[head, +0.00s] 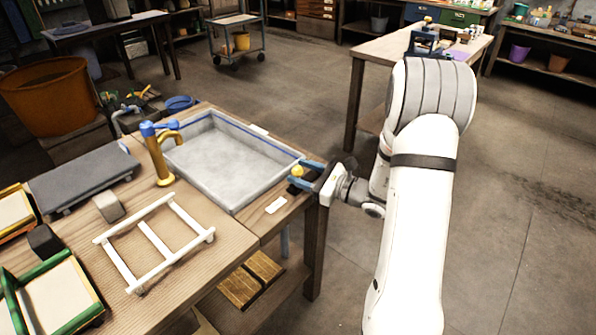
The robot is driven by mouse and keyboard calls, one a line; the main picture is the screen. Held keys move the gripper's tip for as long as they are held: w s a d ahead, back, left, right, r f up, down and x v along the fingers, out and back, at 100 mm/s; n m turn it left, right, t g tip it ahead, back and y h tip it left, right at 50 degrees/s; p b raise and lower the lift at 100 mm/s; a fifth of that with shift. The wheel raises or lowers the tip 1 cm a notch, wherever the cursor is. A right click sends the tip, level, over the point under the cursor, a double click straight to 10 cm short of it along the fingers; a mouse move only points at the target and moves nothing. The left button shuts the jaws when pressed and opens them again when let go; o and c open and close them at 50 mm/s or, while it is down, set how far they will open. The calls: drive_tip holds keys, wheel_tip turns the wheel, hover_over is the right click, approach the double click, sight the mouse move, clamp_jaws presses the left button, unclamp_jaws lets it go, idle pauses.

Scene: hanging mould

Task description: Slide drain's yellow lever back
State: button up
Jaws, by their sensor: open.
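The grey basin (225,160) is set in the wooden bench, with a blue line around its inside. The drain's yellow lever (297,171) shows as a small yellow knob by the basin's right corner, on a dark base. My gripper (301,174) comes in from the right, its two blue fingers open. The knob lies between or just beyond the fingertips; I cannot tell whether they touch it. The lower part of the lever is hidden by the near finger.
A yellow tap (158,160) with a blue handle stands at the basin's left. A white frame (155,243) lies on the bench in front. A white card (276,205) lies near the gripper. Open floor (510,220) is to the right.

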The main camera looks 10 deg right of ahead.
drive_tip(key=shift+x, duration=0.8)
drive_tip(key=shift+c, duration=0.6)
clamp_jaws()
